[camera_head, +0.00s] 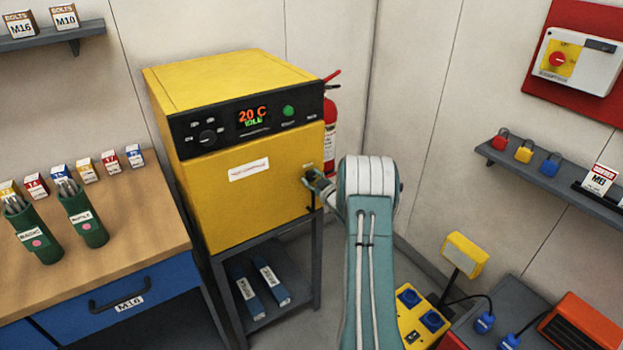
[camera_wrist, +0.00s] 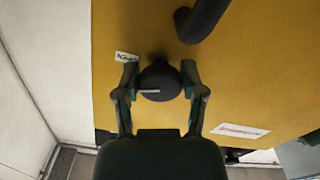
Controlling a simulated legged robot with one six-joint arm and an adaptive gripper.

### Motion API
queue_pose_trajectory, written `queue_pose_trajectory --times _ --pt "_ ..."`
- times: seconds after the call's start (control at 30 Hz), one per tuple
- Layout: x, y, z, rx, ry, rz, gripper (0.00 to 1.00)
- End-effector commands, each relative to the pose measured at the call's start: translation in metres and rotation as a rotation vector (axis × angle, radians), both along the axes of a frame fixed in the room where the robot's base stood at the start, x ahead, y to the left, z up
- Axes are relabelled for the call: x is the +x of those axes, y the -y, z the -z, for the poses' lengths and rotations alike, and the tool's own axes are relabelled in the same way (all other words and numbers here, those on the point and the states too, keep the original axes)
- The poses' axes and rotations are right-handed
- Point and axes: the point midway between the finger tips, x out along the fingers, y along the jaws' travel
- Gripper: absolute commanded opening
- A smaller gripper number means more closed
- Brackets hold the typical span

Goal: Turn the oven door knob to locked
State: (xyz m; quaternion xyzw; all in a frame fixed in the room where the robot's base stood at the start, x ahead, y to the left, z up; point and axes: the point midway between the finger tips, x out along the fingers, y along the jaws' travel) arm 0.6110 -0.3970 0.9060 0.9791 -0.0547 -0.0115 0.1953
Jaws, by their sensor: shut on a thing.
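The yellow oven (camera_head: 250,190) stands on a grey stand, its door shut. In the wrist view the door knob (camera_wrist: 160,84) is round and black, with a pale line that lies roughly level in the picture. My gripper (camera_wrist: 159,70) is shut on the knob, one finger on each side. A small white label (camera_wrist: 127,57) is beside the left finger; its text is too small to read. In the head view my gripper (camera_head: 311,180) is at the right side of the oven door, and it hides most of the knob.
A dark curved handle (camera_wrist: 203,18) is close to the knob. A fire extinguisher (camera_head: 329,120) stands behind the oven's right side. A wooden bench (camera_head: 135,205) is on the left, and a grey shelf with padlocks (camera_head: 550,170) is on the right wall.

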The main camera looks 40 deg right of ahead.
Motion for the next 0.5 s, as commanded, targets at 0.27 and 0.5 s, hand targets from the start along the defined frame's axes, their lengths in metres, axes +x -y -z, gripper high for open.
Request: queue_pose_trajectory --times 0.27,0.5 --pt "0.0008 0.0000 -0.0012 -0.262 -0.028 -0.001 0.05" --pt "0.0009 0.0000 -0.0013 -0.488 -0.053 -0.002 0.05"
